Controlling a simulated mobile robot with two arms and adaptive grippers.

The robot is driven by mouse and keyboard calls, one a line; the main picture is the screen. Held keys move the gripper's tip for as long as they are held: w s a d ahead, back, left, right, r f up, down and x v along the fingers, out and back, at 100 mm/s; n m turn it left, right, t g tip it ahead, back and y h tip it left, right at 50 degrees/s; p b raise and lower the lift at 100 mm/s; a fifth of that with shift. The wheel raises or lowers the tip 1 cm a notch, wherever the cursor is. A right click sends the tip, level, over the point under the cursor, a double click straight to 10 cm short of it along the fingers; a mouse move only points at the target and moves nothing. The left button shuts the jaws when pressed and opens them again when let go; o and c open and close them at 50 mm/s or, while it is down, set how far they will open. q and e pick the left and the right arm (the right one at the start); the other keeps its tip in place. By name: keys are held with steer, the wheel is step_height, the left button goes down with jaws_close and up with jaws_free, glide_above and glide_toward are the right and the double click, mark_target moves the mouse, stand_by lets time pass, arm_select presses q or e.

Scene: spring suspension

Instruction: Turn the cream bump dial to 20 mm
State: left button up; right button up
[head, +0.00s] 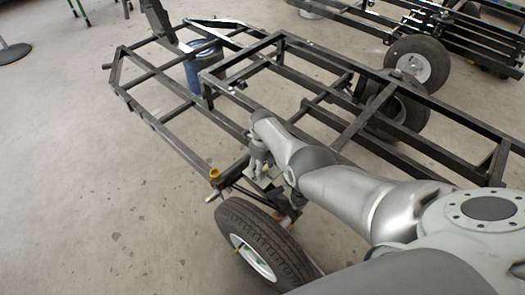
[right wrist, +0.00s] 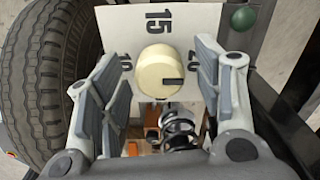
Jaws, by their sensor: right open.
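The cream bump dial (right wrist: 156,68) is on a white plate (right wrist: 185,22) marked 10 at left, 15 at top and 20 at right. A short dark mark on the dial points right, towards the lower end of the 20. My right gripper (right wrist: 160,66) is open, with one finger on each side of the dial. Gaps show between the fingers and the dial. In the head view my right gripper (head: 261,160) is over the frame near the front wheel, and the dial cannot be made out there. My left gripper is not in view.
A black tyre (right wrist: 55,75) stands close to the left finger. A coil spring (right wrist: 180,128) and orange parts (right wrist: 152,118) lie below the dial. A green round button (right wrist: 242,18) is at upper right.

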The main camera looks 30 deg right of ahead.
step_height(320, 180, up, 11)
steer(key=shift+r, duration=0.2)
stand_by(0.5)
steer(key=shift+s+f, duration=0.1)
